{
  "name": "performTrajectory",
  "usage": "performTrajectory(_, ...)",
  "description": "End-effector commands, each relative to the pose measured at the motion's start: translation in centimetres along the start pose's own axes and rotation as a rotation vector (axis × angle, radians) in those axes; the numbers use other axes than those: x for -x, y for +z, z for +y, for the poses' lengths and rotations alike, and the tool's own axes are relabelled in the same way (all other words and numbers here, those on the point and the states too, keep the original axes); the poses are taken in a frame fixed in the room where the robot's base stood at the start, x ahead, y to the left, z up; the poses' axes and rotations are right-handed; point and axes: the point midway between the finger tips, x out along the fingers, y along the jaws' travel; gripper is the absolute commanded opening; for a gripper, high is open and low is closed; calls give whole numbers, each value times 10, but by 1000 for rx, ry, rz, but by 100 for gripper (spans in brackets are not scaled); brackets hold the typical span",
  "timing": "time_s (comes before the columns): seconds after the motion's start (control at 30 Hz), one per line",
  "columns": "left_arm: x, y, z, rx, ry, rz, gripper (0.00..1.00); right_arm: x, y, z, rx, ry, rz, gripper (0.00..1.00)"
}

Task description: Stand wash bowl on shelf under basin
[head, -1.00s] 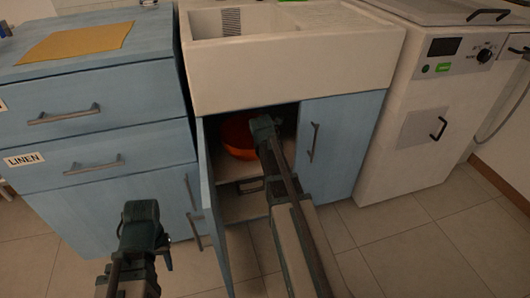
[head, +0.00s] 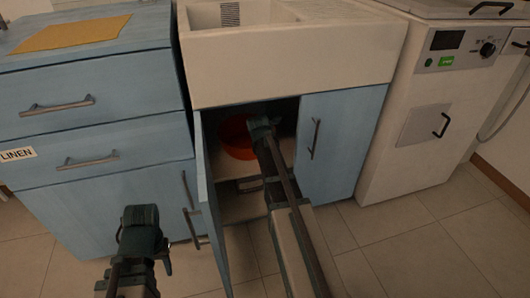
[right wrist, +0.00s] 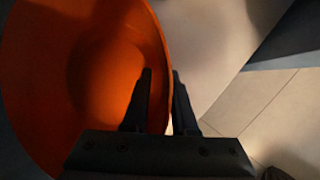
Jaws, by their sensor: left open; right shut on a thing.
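The orange wash bowl (head: 236,138) is inside the open cabinet under the white basin (head: 300,65), above or on the upper shelf; contact with the shelf cannot be told. My right gripper (head: 262,126) reaches into the cabinet at the bowl's right side. In the right wrist view its fingers (right wrist: 158,100) are shut on the rim of the bowl (right wrist: 105,75), one inside and one outside. The pale shelf (head: 283,148) shows beside the bowl. My left gripper (head: 141,215) is open and empty, low in front of the blue drawers.
The left cabinet door (head: 213,215) stands open toward me, close to my right arm. The right door (head: 340,140) is shut. Blue drawers (head: 90,120) stand at left and a white washing machine (head: 430,120) at right. The tiled floor in front is clear.

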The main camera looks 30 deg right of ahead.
Motion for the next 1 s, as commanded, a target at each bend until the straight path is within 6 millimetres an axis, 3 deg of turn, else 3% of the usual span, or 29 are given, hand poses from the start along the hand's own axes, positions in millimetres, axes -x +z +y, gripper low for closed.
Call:
performTrajectory(0.2, -4, 0, 0, 0, 0, 0, 45, -4, -2, -1, 0, 1, 0, 0)
performTrajectory(0.23, -3, 0, 0, 0, 0, 0, 45, -3, -1, -1, 0, 0, 0, 30)
performTrajectory(0.4, -2, 0, 0, 0, 0, 0, 45, -2, -1, -1, 0, 0, 0, 56)
performTrajectory(0.77, 0, 0, 0, 0, 0, 0, 45, 0, 0, 0, 0, 0, 0, 56)
performTrajectory(1.0, 19, 1, -2, 0, 0, -1, 45, 21, 2, 1, 0, 0, 0, 56)
